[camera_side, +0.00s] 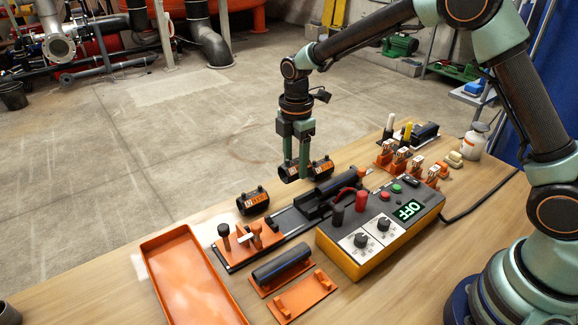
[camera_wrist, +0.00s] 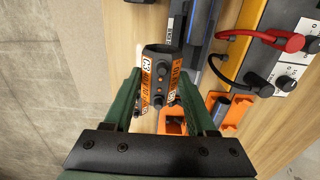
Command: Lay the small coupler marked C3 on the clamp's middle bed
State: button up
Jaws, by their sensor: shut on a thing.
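My gripper (camera_wrist: 160,97) is shut on a dark coupler (camera_wrist: 158,62) with orange labels that read C3 in the wrist view. In the side view the held coupler (camera_side: 289,173) is between the fingertips of my gripper (camera_side: 296,174), with the arm reaching down from above. The clamp (camera_side: 290,221) is a long black base with an orange end block (camera_side: 262,236); it lies right of and nearer the camera than the gripper. A dark pipe (camera_side: 337,186) lies along its far part. The middle bed is hard to make out.
Another coupler (camera_side: 253,201) stands left of the clamp, and one more (camera_side: 321,167) shows just right of the gripper. A control box (camera_side: 380,230) reading OFF stands at the right. An empty orange tray (camera_side: 160,243) and an orange holder with a dark pipe (camera_side: 281,265) are in front.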

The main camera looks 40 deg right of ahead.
jog(key=shift+s+a+f, duration=0.1)
jog(key=shift+s+f, duration=0.15)
jog(key=shift+s, duration=0.55)
jog(key=shift+s+a+f, duration=0.1)
jog(key=shift+s+f, duration=0.1)
jog(key=shift+s, duration=0.6)
jog(key=shift+s+a+f, duration=0.1)
jog(key=shift+s+f, duration=0.15)
jog(key=shift+s, duration=0.55)
jog(key=shift+f, duration=0.45)
jog(key=shift+f, duration=0.4)
jog(key=shift+f, duration=0.1)
jog(key=shift+f, duration=0.75)
jog(key=shift+f, duration=0.35)
